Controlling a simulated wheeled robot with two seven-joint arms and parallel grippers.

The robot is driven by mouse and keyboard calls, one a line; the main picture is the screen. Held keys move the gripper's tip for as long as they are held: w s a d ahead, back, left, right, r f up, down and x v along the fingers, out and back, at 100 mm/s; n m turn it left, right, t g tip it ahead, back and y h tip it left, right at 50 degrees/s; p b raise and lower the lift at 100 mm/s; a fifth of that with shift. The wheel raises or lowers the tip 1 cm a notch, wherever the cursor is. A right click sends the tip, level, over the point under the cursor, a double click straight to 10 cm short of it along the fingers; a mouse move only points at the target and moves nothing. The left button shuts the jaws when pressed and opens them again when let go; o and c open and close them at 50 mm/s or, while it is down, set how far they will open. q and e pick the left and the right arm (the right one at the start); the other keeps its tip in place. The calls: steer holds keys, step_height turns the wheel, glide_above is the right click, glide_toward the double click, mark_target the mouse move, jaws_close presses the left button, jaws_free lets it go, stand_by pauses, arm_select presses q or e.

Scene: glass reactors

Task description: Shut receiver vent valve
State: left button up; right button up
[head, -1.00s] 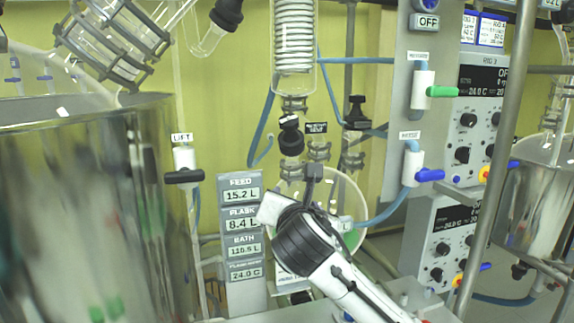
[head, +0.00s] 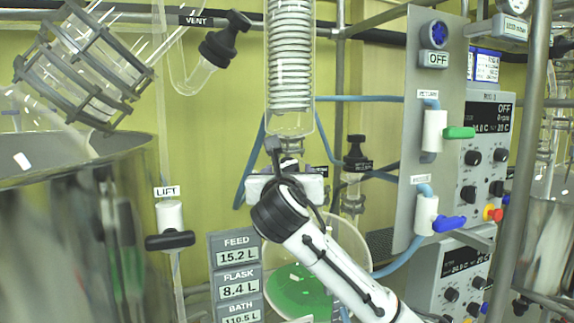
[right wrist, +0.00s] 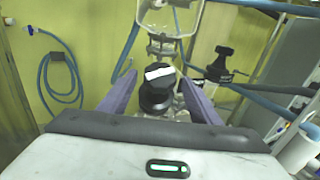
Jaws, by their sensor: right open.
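A black valve knob (right wrist: 157,92) with a white bar across its top stands below the glass coil vessel in the right wrist view. I take it for the receiver vent valve; no readable label shows beside it now. My right gripper (head: 287,187) is open in front of it. In the right wrist view its two purple fingers stand either side of the knob. Whether they touch it cannot be told. In the head view the gripper body hides most of the valve. My left gripper is not in view.
Another black knob (head: 225,38) by a VENT label sits at upper left. A black-capped valve (head: 356,152) stands right of my gripper. The LIFT valve (head: 170,240) and a steel vessel (head: 60,240) are at left. A panel (head: 432,140) with green and blue handles is at right.

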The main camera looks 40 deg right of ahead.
mark_target(296, 168)
steer(key=x, duration=0.6)
steer(key=shift+w+d+p, duration=0.1)
steer(key=shift+w+p, duration=0.1)
steer(key=shift+p, duration=0.2)
steer(key=c, duration=1.1)
steer(key=shift+o, duration=0.2)
steer(key=shift+m+h, duration=0.3)
steer(key=shift+m, duration=0.1)
steer(key=m+g, duration=0.1)
steer(key=m+g+h, duration=0.2)
steer(key=shift+s+d+m, duration=0.25)
steer(key=shift+s+m, duration=0.05)
steer(key=shift+m, duration=0.1)
steer(key=m+g, duration=0.1)
steer(key=m+g+h, duration=0.1)
steer(key=m, duration=0.1)
steer(key=m+g+h, duration=0.1)
steer(key=m+g, duration=0.1)
steer(key=shift+s+d+f, duration=0.15)
steer(key=shift+s+d, duration=0.1)
steer(key=shift+s, duration=0.15)
steer(key=m+g, duration=0.3)
steer(key=s+m+g, duration=0.1)
steer(key=m+g, duration=0.2)
steer(key=shift+s+d+f, duration=0.15)
steer(key=shift+s+f, duration=0.05)
steer(key=shift+f, duration=0.05)
steer(key=shift+s+m+g, duration=0.1)
steer(key=shift+m+g, duration=0.2)
steer(key=shift+m, duration=0.2)
